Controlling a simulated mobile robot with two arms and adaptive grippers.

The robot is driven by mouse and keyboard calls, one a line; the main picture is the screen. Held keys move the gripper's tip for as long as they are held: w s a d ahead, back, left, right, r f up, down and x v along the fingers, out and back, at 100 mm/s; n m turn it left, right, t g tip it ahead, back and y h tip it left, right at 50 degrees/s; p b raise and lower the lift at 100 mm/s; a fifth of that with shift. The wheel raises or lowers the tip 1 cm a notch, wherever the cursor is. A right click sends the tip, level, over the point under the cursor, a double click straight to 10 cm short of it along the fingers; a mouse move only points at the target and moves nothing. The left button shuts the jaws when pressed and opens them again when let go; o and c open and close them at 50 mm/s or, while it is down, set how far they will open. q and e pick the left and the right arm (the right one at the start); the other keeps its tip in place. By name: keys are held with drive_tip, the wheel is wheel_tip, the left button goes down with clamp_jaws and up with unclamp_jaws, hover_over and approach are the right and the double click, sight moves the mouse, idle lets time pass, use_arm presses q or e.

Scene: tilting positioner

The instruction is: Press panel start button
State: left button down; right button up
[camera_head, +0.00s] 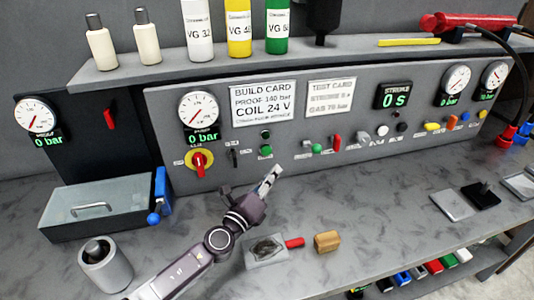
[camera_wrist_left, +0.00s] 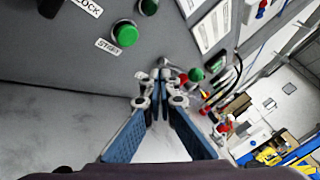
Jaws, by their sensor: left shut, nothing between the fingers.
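The green start button (camera_head: 266,151) sits on the grey control panel (camera_head: 330,147), below a darker green round fitting (camera_head: 266,134). In the left wrist view the start button (camera_wrist_left: 125,33) shows upper left with a START label (camera_wrist_left: 109,46) beside it. My left gripper (camera_head: 271,176) is in front of the panel, just below the button in the head view. Its fingers (camera_wrist_left: 161,78) are shut and empty, and they appear apart from the button. The button is not hidden in either view. My right gripper is in neither view.
A red and yellow knob (camera_head: 201,160) is left of the button. Green and red levers (camera_head: 337,142) are to its right.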

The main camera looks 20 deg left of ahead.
sight(271, 151)
use_arm(q)
drive_tip(key=w+a+b, duration=0.1)
drive_tip(key=w, duration=0.1)
drive_tip(key=w+a, duration=0.2)
drive_tip(key=shift+w+a+b, duration=0.15)
drive_tip(key=shift+w+b, duration=0.25)
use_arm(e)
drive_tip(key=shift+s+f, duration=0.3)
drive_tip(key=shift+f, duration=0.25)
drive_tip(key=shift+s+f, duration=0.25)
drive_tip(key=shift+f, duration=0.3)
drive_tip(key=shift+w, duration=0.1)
use_arm(q)
drive_tip(key=shift+w+a, duration=0.1)
drive_tip(key=shift+w, duration=0.05)
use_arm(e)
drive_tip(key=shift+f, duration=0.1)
use_arm(q)
drive_tip(key=shift+w+a, duration=0.15)
drive_tip(key=shift+w, duration=0.05)
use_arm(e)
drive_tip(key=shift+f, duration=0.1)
